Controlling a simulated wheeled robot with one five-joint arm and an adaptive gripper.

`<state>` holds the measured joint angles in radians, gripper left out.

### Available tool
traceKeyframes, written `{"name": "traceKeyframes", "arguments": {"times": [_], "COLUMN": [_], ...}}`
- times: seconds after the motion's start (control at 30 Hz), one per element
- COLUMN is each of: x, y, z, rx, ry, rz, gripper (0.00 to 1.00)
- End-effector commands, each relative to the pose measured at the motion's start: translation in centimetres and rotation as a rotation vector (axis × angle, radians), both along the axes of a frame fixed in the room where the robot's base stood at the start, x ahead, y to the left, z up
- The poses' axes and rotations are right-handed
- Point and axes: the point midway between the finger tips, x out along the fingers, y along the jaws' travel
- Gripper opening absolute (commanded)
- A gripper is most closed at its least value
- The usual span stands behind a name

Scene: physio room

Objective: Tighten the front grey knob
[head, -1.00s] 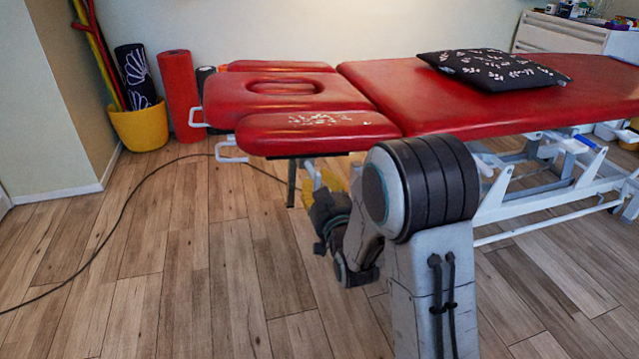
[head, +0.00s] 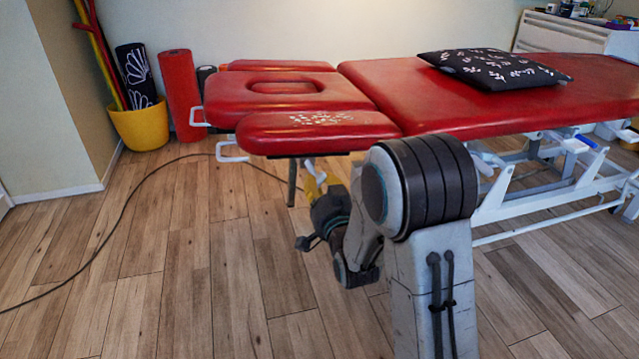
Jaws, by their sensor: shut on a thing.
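The red treatment table (head: 440,97) stands across the view, with a split head section at its left end. My gripper (head: 314,181) is below the front armrest pad (head: 318,132) of that section, its yellow fingers pointing up and partly hidden by my own wrist. It is shut on the front grey knob, under the pad. The knob itself cannot be made out, being covered by the fingers and the pad's shadow.
White metal handles (head: 232,152) stick out at the table's left end. A dark cable (head: 125,205) runs over the wooden floor. A yellow bucket (head: 140,127) and a red roll (head: 181,95) stand by the wall. The left floor is otherwise clear.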

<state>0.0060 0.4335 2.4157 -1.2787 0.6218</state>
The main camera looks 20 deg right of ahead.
Motion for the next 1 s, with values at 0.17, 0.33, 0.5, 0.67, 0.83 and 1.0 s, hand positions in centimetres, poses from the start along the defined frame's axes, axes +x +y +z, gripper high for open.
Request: {"name": "traceKeyframes", "arguments": {"times": [0.17, 0.33, 0.5, 0.67, 0.83, 1.0], "x": [0.03, 0.03, 0.03, 0.03, 0.03, 0.03], "y": [0.08, 0.14, 0.19, 0.25, 0.31, 0.34], "z": [-0.10, -0.16, -0.21, -0.24, -0.27, -0.29], "rx": [0.168, 0.330, 0.491, 0.640, 0.784, 0.902], "ry": [-0.001, -0.002, -0.002, -0.001, -0.001, -0.001], "rz": [0.002, 0.003, 0.004, 0.005, 0.006, 0.007], "gripper": [0.00, 0.00, 0.00, 0.00, 0.00, 0.00]}}
